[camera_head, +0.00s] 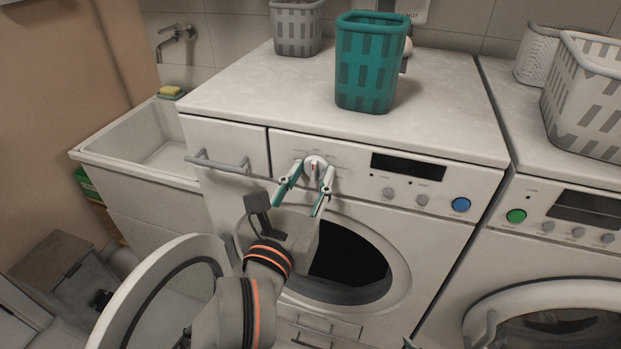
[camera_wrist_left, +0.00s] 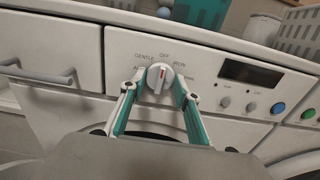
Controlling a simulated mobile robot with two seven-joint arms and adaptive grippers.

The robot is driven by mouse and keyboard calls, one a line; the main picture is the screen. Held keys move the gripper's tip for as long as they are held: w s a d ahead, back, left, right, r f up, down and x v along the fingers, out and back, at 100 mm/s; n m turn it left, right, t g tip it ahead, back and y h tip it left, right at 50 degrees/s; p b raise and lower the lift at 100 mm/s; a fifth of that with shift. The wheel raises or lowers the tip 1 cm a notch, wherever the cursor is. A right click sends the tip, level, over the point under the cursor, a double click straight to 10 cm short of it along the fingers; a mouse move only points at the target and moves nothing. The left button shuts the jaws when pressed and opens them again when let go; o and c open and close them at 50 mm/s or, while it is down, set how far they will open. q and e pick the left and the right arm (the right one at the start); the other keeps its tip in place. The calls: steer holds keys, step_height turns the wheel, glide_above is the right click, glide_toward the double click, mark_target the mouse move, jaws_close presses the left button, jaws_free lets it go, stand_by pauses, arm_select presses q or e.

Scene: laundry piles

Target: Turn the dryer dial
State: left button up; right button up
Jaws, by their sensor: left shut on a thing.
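The dryer dial (camera_head: 314,166) is a round white knob with a red mark on the control panel of the left machine. It shows large in the left wrist view (camera_wrist_left: 158,78), with printed labels around it such as OFF, GENTLE and IRON. The red mark points roughly up toward OFF. My left gripper (camera_head: 308,172) has its teal-sided fingers on either side of the dial and is shut on it. In the left wrist view the fingertips (camera_wrist_left: 158,76) flank the knob. My right gripper cannot be made out.
The machine's round door (camera_head: 155,290) hangs open at the lower left. A drawer handle (camera_head: 217,164) sticks out left of the dial. A teal basket (camera_head: 365,62) stands on top. A second machine with a green button (camera_head: 516,216) is at the right. A sink (camera_head: 150,150) is at the left.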

stand_by(0.4)
arm_select(q)
steer(key=o, duration=1.1)
steer(key=v, duration=0.7)
steer(key=shift+s, duration=0.25)
steer(key=shift+a, duration=0.1)
